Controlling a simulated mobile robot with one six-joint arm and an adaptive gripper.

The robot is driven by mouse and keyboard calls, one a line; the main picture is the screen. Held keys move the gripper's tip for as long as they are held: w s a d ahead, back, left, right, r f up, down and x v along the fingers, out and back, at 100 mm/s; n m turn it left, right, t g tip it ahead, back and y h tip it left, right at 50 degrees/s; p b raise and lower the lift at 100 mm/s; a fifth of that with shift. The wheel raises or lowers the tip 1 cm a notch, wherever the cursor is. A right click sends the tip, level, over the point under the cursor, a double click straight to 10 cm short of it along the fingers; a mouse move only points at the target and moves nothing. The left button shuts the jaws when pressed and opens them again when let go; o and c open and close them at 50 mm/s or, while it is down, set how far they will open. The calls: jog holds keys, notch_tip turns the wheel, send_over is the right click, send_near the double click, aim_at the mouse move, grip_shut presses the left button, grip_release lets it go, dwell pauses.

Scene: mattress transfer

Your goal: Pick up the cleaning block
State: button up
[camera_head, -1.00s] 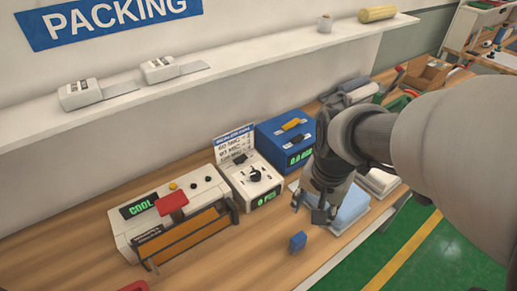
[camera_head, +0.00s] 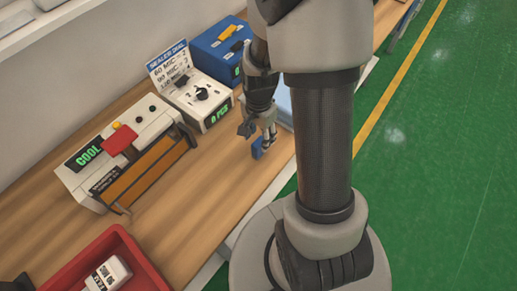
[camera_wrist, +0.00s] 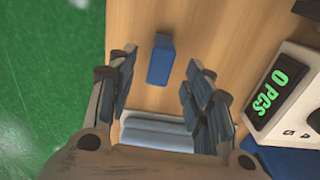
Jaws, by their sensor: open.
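The cleaning block is a small blue block (camera_head: 258,148) on the wooden table near its front edge; it also shows in the wrist view (camera_wrist: 160,60). My gripper (camera_head: 258,131) is just above and beside it in the head view, partly covering it. In the wrist view my gripper (camera_wrist: 157,85) has its fingers spread apart, with the block lying ahead of and between the fingertips. Nothing is held. I cannot tell the exact height of the fingers over the table.
A white sealer with an orange bar (camera_head: 146,172) stands to the left. A white counter box (camera_head: 205,102) and a blue box (camera_head: 213,50) stand behind. A red bin (camera_head: 140,262) is at the front left. Bare wood lies between sealer and block.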

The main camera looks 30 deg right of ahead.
aim_at(259, 147)
notch_tip(259, 147, down, 7)
jog(key=b, duration=0.3)
jog(key=shift+w, duration=0.1)
jog(key=shift+c, duration=0.3)
grip_shut()
